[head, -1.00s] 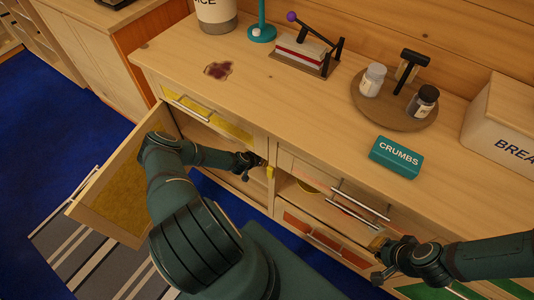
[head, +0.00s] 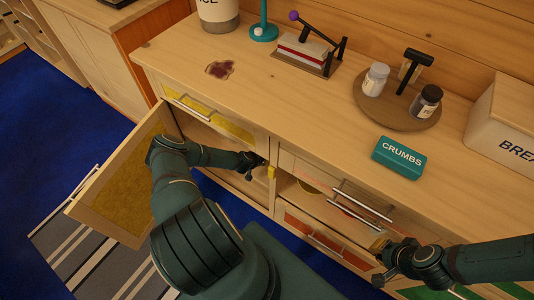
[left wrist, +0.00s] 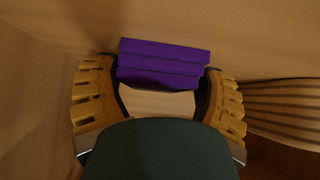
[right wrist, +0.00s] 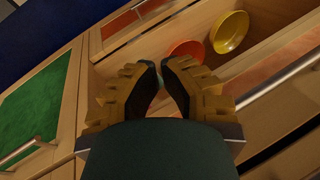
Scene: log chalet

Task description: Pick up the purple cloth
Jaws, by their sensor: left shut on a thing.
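The purple cloth (left wrist: 163,64) is a folded, ribbed bundle in the left wrist view. My left gripper (left wrist: 160,88) is shut on it, with a yellow-padded finger at each side of the cloth. In the head view my left gripper (head: 254,163) reaches inside the open cabinet (head: 222,150), and the cloth is hidden there.
The cabinet door (head: 118,190) stands open at left. A partly open drawer holds a yellow bowl (right wrist: 229,32) and a red bowl (right wrist: 187,50). The countertop carries a crumbs box (head: 398,158), a round tray (head: 372,112) and a dark red stain (head: 219,69).

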